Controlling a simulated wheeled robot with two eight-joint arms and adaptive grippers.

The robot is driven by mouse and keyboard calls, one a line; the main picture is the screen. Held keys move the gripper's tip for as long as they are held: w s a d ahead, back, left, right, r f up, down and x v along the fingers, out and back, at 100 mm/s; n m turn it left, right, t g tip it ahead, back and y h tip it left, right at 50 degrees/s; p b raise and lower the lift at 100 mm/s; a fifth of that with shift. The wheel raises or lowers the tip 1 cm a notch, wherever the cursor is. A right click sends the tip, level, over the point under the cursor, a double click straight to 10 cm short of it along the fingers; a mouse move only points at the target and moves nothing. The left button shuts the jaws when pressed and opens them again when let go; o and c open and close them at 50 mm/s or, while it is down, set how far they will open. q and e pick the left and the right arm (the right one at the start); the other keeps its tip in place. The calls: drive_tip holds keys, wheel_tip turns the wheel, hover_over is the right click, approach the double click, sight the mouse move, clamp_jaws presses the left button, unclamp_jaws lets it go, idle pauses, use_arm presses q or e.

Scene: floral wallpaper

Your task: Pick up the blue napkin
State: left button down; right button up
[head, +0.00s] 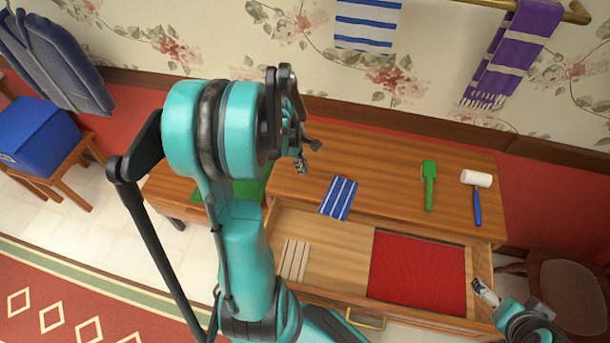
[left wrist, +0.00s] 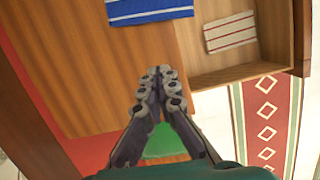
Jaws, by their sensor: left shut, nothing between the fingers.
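The blue napkin (head: 339,198), with white stripes, lies flat on the wooden table top, near the edge above the open drawer. It also shows at the top of the left wrist view (left wrist: 148,10), cut off by the frame. My left gripper (head: 303,160) is above the table, up and left of the napkin in the head view, and partly hidden by its own arm. In the left wrist view its fingers (left wrist: 160,88) are together and empty, apart from the napkin. My right gripper (head: 486,292) is at the lower right, by the drawer's right side; its fingers are too small to read.
The open drawer (head: 335,237) holds a red-striped cloth (head: 294,260) and a red mat (head: 418,273). A green tool (head: 429,186) and a white-headed mallet (head: 477,180) lie on the table's right. A green item (head: 250,190) is partly behind my left arm. Towels hang on the wall.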

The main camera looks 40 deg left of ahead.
sight(326, 193)
use_arm(q)
drive_tip(key=shift+n, duration=0.6)
drive_tip(key=b+x, duration=0.1)
drive_tip(key=x, duration=0.2)
drive_tip(key=b+x, duration=0.1)
drive_tip(key=x, duration=0.2)
drive_tip(key=b+x, duration=0.2)
drive_tip(key=x, duration=0.1)
drive_tip(key=shift+s+f, duration=0.3)
drive_tip(key=shift+f, duration=0.1)
drive_tip(key=d, duration=0.1)
drive_tip(key=w+d, duration=0.1)
drive_tip(key=shift+w+d+b, duration=0.3)
drive_tip(key=shift+d+b, duration=0.1)
drive_tip(key=shift+w+d, duration=0.2)
drive_tip(key=shift+d, duration=0.15)
use_arm(e)
drive_tip(key=f, duration=0.5)
drive_tip(key=shift+a, duration=0.4)
use_arm(q)
drive_tip(key=shift+w+d, duration=0.5)
drive_tip(key=shift+d, duration=0.35)
use_arm(e)
drive_tip(key=shift+f, duration=0.1)
use_arm(q)
drive_tip(key=shift+a, duration=0.1)
